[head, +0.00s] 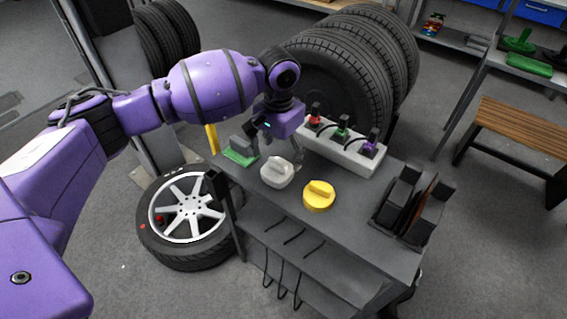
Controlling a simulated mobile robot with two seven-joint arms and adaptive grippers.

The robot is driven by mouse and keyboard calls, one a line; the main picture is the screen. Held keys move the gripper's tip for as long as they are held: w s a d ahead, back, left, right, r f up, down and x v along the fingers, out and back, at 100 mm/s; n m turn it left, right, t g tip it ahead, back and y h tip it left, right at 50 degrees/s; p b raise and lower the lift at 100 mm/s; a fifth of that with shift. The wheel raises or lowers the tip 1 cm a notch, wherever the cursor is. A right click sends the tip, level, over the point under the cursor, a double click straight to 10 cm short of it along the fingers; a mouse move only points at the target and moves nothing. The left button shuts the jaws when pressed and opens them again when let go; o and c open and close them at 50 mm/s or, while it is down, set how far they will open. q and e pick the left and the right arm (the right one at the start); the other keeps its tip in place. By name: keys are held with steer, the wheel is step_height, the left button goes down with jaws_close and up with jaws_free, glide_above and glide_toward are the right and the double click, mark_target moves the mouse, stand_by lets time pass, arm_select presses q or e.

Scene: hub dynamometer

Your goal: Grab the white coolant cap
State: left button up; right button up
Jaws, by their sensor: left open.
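The white coolant cap (277,172) sits on the dark grey workbench top (345,213), a round cap with a raised grip bar. My left gripper (272,149) is open and points down just behind the white cap, close above the bench. Whether a finger touches the cap I cannot tell. A yellow cap (319,197) lies to the right of the white one, apart from it. A green item with a grey top (241,151) lies to the left, beside the gripper. My right gripper does not show.
A white holder (340,151) with red, green and purple-marked pieces stands behind the caps. Dark upright holders (412,205) stand at the bench's right end. Tyres (345,75) stand behind the bench. A wheel (188,213) lies on the floor at left.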

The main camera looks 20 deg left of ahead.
mark_target(278, 162)
arm_select(q)
step_height(278, 162, down, 5)
steer(key=shift+s+a+f, duration=0.1)
steer(key=shift+a, duration=0.05)
steer(key=shift+f, duration=0.35)
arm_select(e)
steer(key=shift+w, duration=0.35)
arm_select(q)
steer(key=c, duration=1.1)
steer(key=shift+c, duration=0.4)
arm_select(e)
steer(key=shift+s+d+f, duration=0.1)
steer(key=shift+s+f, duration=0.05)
